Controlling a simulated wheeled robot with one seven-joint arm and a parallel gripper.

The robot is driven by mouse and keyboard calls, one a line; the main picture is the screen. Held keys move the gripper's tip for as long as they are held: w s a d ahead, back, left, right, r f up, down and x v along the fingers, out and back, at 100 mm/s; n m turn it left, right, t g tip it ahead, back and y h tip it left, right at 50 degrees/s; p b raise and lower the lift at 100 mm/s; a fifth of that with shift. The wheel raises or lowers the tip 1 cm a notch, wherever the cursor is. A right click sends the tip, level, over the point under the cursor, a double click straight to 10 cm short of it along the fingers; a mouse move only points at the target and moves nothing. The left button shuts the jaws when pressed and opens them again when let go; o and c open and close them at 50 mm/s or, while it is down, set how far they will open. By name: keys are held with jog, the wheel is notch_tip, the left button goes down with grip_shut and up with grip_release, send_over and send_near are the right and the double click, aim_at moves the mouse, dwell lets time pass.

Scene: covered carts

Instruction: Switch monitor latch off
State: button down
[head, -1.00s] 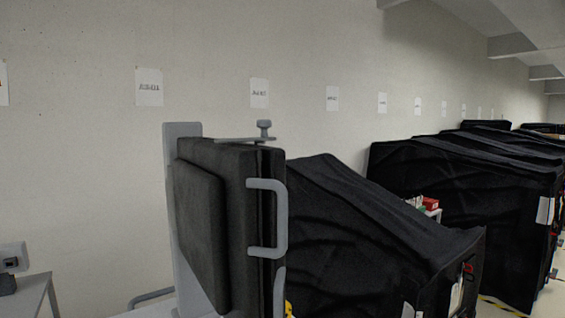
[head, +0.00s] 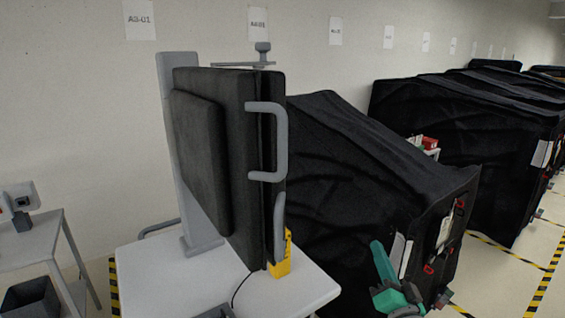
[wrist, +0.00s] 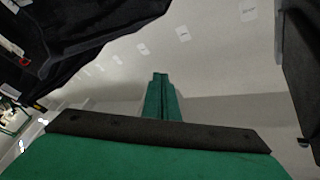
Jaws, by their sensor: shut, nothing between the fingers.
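The monitor (head: 240,150) is a dark padded panel on a grey upright post (head: 172,130) on a white cart top. A flat grey bar with a knob (head: 263,50) sits across its top edge and looks like the latch. A grey handle (head: 282,140) is on its right side. My gripper (head: 378,248) is at the lower right in the head view, apart from the monitor and lower than the knob. In the wrist view its green fingers (wrist: 160,78) are together and empty, pointing toward the wall. A dark edge, probably the monitor's, shows at the right there.
Black covered carts (head: 350,165) stand to the right of the monitor, close to my gripper. A yellow piece (head: 281,262) sits at the monitor's base on the white cart top (head: 310,287). A grey table (head: 30,245) stands at the left. The wall behind carries paper labels.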

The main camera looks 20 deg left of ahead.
aim_at(267, 45)
notch_tip(267, 45, up, 28)
jog(key=s+a+n+g+y, duration=0.1)
jog(key=s+n+g+y, duration=0.1)
jog(key=n+g+y, duration=0.4)
jog(key=s+a+r+n+g, duration=0.2)
jog(key=s+r+n, duration=0.3)
jog(key=s+r, duration=0.4)
jog(key=s+a+r+n+g, duration=0.3)
jog(key=s+a+r+n, duration=0.1)
jog(key=s+r, duration=0.6)
notch_tip(267, 45, up, 2)
jog(key=shift+a+n+y, duration=0.3)
jog(key=shift+a+n, duration=0.1)
jog(key=shift+a, duration=0.15)
jog(key=x, duration=1.4)
jog(key=shift+s+a+f, duration=0.1)
jog(key=shift+s+f, duration=0.05)
jog(key=shift+g, duration=0.3)
